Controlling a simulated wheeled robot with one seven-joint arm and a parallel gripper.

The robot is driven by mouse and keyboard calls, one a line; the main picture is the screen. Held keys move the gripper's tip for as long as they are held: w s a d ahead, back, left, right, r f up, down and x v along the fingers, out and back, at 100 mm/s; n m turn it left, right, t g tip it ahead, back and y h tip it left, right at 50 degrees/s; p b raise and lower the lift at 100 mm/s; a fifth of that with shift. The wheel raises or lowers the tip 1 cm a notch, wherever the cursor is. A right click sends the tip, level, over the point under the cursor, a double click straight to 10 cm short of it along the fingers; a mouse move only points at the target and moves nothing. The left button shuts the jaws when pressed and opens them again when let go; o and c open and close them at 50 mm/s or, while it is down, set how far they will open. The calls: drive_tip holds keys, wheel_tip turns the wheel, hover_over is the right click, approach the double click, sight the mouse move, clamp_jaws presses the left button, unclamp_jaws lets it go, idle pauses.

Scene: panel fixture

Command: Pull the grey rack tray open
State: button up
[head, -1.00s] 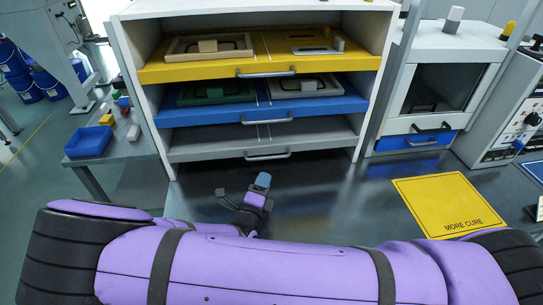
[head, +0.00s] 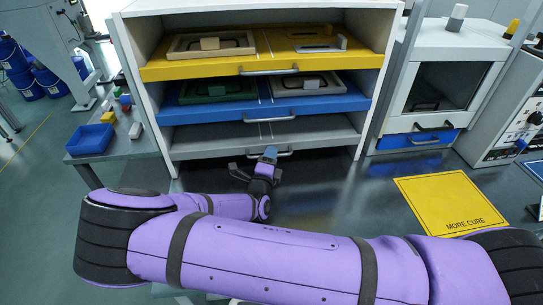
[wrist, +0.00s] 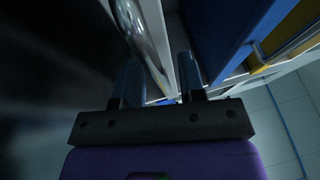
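The grey rack tray (head: 205,140) is the lowest tray in the white rack. It looks empty. Its bar handle (head: 287,153) runs along the front edge, with its left part hidden behind my gripper. My gripper (head: 255,165) is at the grey tray's front, close to the handle. In the wrist view my gripper (wrist: 159,75) has its two fingers apart. A shiny curved metal bar, which looks like the handle (wrist: 142,30), shows ahead, near the left finger. A pale front edge lies between the fingers. I cannot tell whether the fingers touch the handle.
A blue tray (head: 190,115) and a yellow tray (head: 200,70) with fixtures sit above the grey one. A side table with a blue bin (head: 90,139) stands left. A white cabinet (head: 460,45) and a yellow mat (head: 450,203) are right.

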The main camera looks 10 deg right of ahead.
drive_tip(key=shift+w+d, duration=0.1)
drive_tip(key=shift+w, duration=0.05)
clamp_jaws()
